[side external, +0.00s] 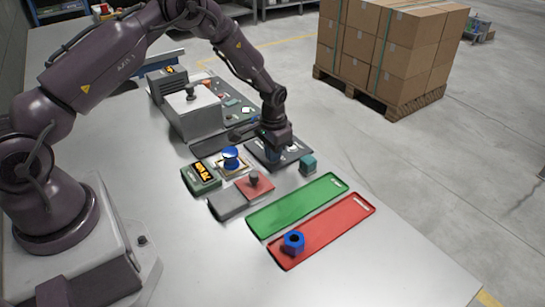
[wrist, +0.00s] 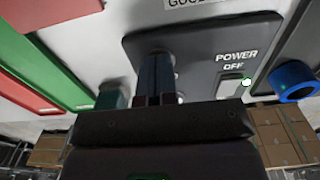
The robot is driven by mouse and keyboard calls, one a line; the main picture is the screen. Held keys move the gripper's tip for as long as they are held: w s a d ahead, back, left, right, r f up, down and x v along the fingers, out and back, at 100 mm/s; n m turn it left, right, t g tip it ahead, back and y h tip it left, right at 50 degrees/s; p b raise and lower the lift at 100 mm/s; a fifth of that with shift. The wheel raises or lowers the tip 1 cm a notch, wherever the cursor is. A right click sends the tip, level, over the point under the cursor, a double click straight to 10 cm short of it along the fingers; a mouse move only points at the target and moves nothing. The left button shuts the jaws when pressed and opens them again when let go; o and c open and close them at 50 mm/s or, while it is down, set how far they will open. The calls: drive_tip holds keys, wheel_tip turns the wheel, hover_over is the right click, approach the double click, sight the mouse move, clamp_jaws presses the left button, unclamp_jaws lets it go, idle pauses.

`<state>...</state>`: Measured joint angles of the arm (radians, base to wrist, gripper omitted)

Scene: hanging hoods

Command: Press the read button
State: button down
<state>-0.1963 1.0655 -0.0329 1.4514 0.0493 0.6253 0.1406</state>
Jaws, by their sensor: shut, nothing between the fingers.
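No label reading "read" is legible in either view. My gripper (side external: 276,149) points down with its fingers together, over a dark panel (side external: 262,158) on the table. In the wrist view the shut, empty fingers (wrist: 155,70) are in front of this dark panel (wrist: 205,50) and hide part of it. The panel carries the words "POWER" and "OFF" beside a switch with a small green light (wrist: 246,82). I cannot tell whether the fingertips touch the panel. A blue round-topped button (side external: 230,154) on a light base and a red block with a dark knob (side external: 254,179) stand nearby.
A device with a yellow display (side external: 203,175), a teal block (side external: 308,163), a green tray (side external: 290,208) and a red tray (side external: 340,222) holding a blue hexagonal part (side external: 293,242) lie around. A grey box (side external: 192,112) stands behind. The table's front is clear.

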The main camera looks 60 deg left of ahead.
drive_tip(key=shift+r, duration=3.5)
unclamp_jaws()
drive_tip(key=shift+s+f, duration=0.1)
drive_tip(key=shift+s, duration=0.2)
drive_tip(key=shift+s+d+f+g, duration=0.15)
drive_tip(key=shift+s+g, duration=0.05)
drive_tip(key=shift+s, duration=0.3)
drive_tip(key=shift+s+d+f+g, duration=0.1)
drive_tip(key=shift+s+f+g, duration=0.1)
drive_tip(key=shift+s, duration=0.25)
drive_tip(key=s+d+r+t, duration=0.3)
drive_tip(key=s+d+r, duration=0.1)
drive_tip(key=s+r, duration=0.8)
drive_tip(key=s+d+r+t, duration=0.3)
drive_tip(key=s+r, duration=0.9)
drive_tip(key=r, duration=0.3)
drive_tip(key=shift+s+d+r, duration=0.25)
drive_tip(key=shift+d+r, duration=0.1)
